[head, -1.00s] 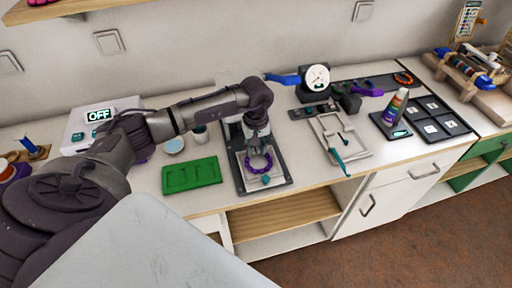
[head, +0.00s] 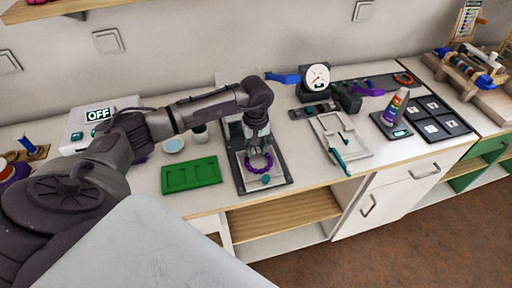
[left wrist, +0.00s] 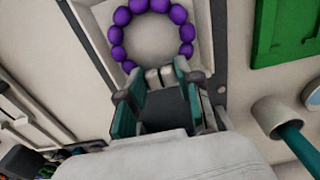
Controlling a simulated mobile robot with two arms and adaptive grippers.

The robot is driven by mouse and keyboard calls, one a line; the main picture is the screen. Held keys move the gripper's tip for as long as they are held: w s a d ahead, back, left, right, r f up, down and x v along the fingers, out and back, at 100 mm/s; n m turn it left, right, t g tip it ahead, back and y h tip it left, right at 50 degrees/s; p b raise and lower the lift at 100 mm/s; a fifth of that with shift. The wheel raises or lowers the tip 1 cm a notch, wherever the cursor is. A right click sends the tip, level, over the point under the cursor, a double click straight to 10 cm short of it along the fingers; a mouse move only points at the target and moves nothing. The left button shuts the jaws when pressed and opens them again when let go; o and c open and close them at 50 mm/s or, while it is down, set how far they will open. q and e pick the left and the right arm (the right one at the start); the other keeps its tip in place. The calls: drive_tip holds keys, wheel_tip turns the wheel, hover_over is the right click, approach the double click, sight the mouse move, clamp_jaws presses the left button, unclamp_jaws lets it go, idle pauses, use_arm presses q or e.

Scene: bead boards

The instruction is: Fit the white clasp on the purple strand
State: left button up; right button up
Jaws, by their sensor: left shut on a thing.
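The purple strand (head: 252,169) is a near-closed ring of round purple beads lying on the pale plate of a dark-framed stand. It also shows in the left wrist view (left wrist: 117,35), with its gap towards my gripper. My left gripper (head: 259,147) points down over the back side of the ring. In the left wrist view my left gripper (left wrist: 158,82) has teal-padded fingers shut on the small white clasp (left wrist: 153,76), which sits at the gap between the strand's end beads. I cannot tell whether the clasp touches the beads. My right gripper is out of view.
A green tray (head: 191,184) lies left of the stand (head: 283,186), with a teal knob (head: 265,180) at the stand's front. A white box reading OFF (head: 98,114) is behind my arm. A dial gauge (head: 316,77) and a pale tray (head: 352,155) stand to the right.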

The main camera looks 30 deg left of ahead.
use_arm(q)
drive_tip(key=shift+s+d+f+b, duration=0.3)
drive_tip(key=shift+s+f+b, duration=0.15)
drive_tip(key=shift+f+b, duration=0.45)
idle(1.0)
drive_tip(key=o, duration=0.9)
drive_tip(key=shift+w, duration=0.15)
drive_tip(key=shift+w+f, duration=0.1)
drive_tip(key=shift+w, duration=0.1)
drive_tip(key=shift+a, duration=0.1)
drive_tip(key=shift+r, duration=0.25)
drive_tip(key=o, duration=0.6)
drive_tip(key=shift+a, duration=0.15)
drive_tip(key=shift+w, duration=0.1)
drive_tip(key=shift+r, duration=0.15)
